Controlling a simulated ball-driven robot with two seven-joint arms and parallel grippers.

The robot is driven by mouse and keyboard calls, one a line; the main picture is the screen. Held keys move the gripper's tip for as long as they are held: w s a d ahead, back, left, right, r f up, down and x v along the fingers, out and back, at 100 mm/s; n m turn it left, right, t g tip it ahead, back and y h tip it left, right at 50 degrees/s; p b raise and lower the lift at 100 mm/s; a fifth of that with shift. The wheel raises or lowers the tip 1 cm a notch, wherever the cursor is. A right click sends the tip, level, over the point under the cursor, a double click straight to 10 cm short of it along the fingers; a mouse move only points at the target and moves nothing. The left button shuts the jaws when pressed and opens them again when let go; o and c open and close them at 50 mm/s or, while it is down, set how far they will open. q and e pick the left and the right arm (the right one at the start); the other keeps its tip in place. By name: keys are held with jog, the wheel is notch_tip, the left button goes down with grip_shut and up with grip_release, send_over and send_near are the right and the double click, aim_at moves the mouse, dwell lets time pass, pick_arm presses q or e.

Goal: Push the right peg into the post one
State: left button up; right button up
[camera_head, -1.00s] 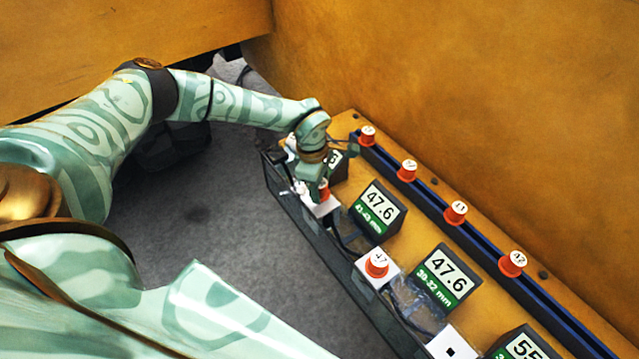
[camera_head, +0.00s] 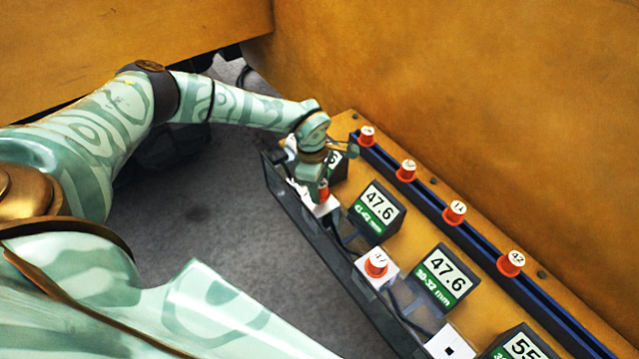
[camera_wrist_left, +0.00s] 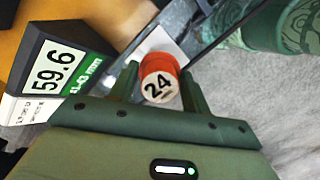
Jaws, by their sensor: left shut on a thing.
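My left gripper (camera_head: 321,186) is shut on an orange-red peg (camera_head: 324,192) at the far end of the station row, directly over a white post block (camera_head: 322,209). In the left wrist view the peg (camera_wrist_left: 160,84) sits between the two fingers, its white cap marked 24. Part of the white block shows beyond it. How deep the peg sits is hidden. Another orange peg (camera_head: 376,262), its cap apparently marked 47, stands on a second white block (camera_head: 364,268). A third white block (camera_head: 450,343) has a dark square opening and no peg. My right gripper is not in view.
Several orange pegs, one marked 42 (camera_head: 511,262), stand along a dark blue rail (camera_head: 480,238) at the back. Displays reading 47.6 (camera_head: 378,209) and 47.6 (camera_head: 446,276) stand beside the blocks. The wrist view has one reading 59.6 (camera_wrist_left: 55,70). Grey floor (camera_head: 215,210) is clear.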

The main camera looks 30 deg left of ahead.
pick_arm(q)
jog(key=shift+f+b, duration=1.1)
jog(key=shift+f, duration=0.65)
jog(key=o, duration=1.1)
jog(key=r, duration=0.5)
jog(key=a+r, duration=0.1)
jog(key=r, duration=0.4)
jog(key=a+r, duration=0.1)
jog(key=r, duration=0.5)
jog(key=shift+s+r+p, duration=0.1)
jog(key=shift+s+p, duration=0.15)
jog(key=shift+p, duration=0.1)
